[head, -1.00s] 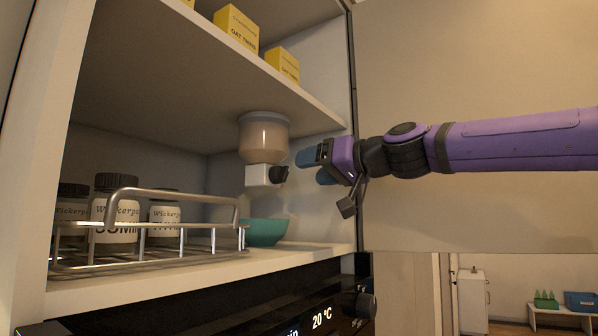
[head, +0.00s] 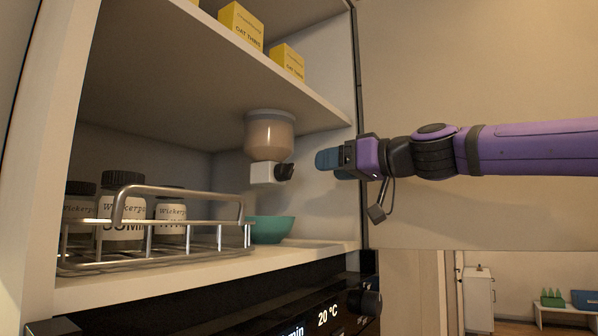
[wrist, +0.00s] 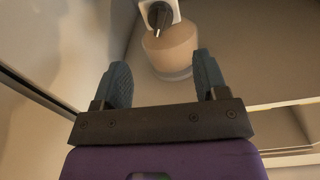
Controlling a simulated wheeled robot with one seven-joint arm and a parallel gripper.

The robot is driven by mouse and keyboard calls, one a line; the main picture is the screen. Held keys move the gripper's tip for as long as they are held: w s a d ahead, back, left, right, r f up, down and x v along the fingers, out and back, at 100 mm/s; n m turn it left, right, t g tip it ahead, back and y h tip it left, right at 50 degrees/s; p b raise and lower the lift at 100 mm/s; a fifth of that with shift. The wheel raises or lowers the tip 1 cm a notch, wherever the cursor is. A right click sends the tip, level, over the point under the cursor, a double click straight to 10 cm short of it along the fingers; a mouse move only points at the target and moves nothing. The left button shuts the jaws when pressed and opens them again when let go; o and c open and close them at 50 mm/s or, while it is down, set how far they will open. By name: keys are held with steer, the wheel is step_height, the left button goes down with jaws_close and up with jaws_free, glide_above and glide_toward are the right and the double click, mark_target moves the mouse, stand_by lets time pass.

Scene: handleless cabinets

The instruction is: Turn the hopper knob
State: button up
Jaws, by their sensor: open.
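The hopper (head: 268,137) hangs under the upper shelf, with a clear body holding tan contents and a white block at its bottom. Its black knob (head: 285,172) sits on the right side of that block. The knob (wrist: 159,15) and hopper body (wrist: 171,50) also show in the wrist view, beyond my fingertips. My gripper (head: 325,159) is open and empty, to the right of the knob and apart from it. In the wrist view my two blue-grey fingers (wrist: 162,80) are spread wide with nothing between them.
A teal bowl (head: 270,229) stands on the lower shelf below the hopper. A metal rack (head: 180,243) with dark-lidded jars (head: 122,205) is to the left. Yellow boxes (head: 287,62) stand on the upper shelf (head: 200,75). The cabinet's right edge (head: 359,130) is near my gripper.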

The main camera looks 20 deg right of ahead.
mark_target(293, 172)
steer(key=shift+n, duration=0.7)
steer(key=x, duration=1.1)
steer(key=c, duration=0.9)
